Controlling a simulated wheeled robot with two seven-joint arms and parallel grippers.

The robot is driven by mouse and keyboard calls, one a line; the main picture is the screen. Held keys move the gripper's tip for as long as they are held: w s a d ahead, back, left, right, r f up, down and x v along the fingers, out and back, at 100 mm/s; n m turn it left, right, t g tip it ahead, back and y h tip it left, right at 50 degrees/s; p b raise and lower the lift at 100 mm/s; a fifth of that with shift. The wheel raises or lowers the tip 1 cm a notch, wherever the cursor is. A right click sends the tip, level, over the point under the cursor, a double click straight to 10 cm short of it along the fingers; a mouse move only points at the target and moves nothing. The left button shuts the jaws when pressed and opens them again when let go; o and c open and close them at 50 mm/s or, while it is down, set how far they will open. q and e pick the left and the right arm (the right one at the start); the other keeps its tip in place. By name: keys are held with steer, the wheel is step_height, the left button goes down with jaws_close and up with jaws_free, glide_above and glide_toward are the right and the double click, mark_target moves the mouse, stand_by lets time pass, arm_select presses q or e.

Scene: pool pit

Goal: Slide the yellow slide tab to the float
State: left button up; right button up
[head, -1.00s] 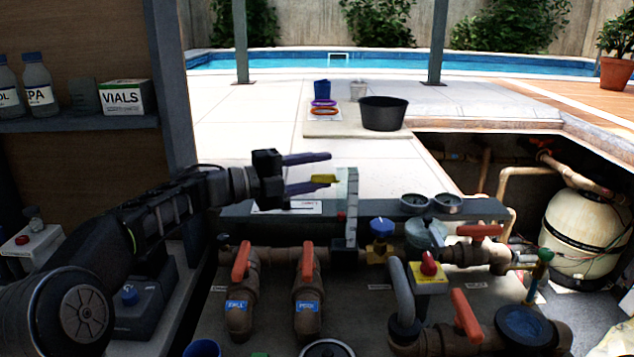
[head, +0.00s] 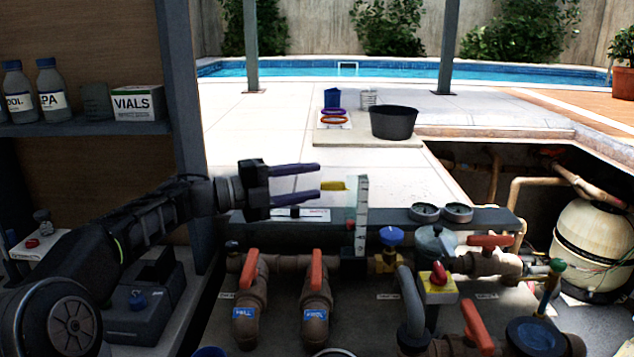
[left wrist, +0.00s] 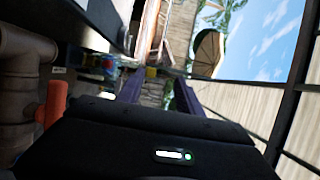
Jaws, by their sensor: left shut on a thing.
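The yellow slide tab (head: 333,186) sticks out to the left of the upright clear gauge (head: 361,205). My left gripper (head: 319,181) points right, level with the tab, its two dark purple fingers spaced apart with the tab at their tips. It is shut on the tab, though the contact is hard to see. A small reddish float (head: 350,225) shows low in the gauge, below the tab. In the left wrist view the finger ends (left wrist: 157,78) show, with a small yellow patch between them. My right gripper is not in view.
Orange-handled pipe valves (head: 250,270) stand below my left gripper. A blue knob (head: 391,236) and a red knob on a yellow box (head: 437,285) are right of the gauge. Two round dials (head: 441,212) sit on the grey ledge. A black tub (head: 393,122) stands behind.

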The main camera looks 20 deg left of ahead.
arm_select(q)
steer(key=v, duration=0.4)
steer(key=shift+s+a+r, duration=0.1)
steer(key=shift+s+a, duration=0.1)
stand_by(0.6)
steer(key=f+p, duration=0.1)
steer(key=p, duration=0.3)
steer(key=d+p, duration=0.1)
steer(key=p, duration=0.3)
steer(key=shift+w+f, duration=0.4)
